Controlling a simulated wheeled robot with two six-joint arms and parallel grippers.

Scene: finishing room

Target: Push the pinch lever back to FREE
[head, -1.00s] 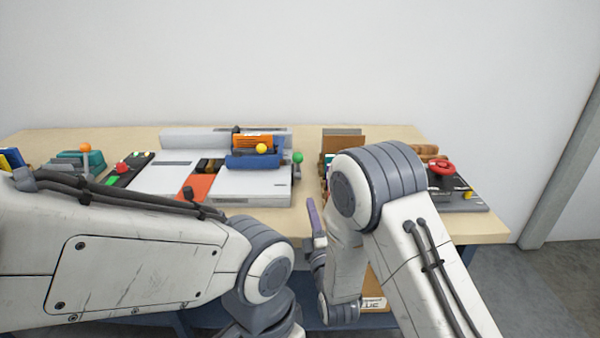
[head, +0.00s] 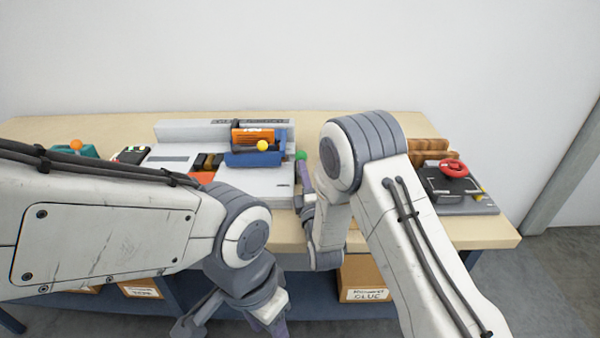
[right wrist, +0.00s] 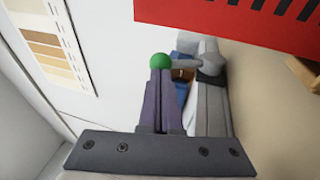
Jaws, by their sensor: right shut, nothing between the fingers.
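The lever with a green ball knob (head: 301,155) stands at the right end of the white and grey machine (head: 255,187) on the bench. In the right wrist view the green knob (right wrist: 161,61) sits on a grey arm reaching right. My right gripper (head: 303,166) is shut and empty, its purple fingertips right at the knob. In the right wrist view the fingertips (right wrist: 161,74) overlap the knob's lower edge; I cannot tell if they touch. No FREE marking is readable. My left gripper hangs low in front of the bench, partly cut off; its fingers are unclear.
A yellow ball knob (head: 262,146) is by the blue tray (head: 253,160). An orange knob (head: 76,145) is far left. A red ring-shaped control (head: 454,169) is on the right. Cardboard boxes (head: 365,278) sit below the bench. My right forearm hides part of the bench.

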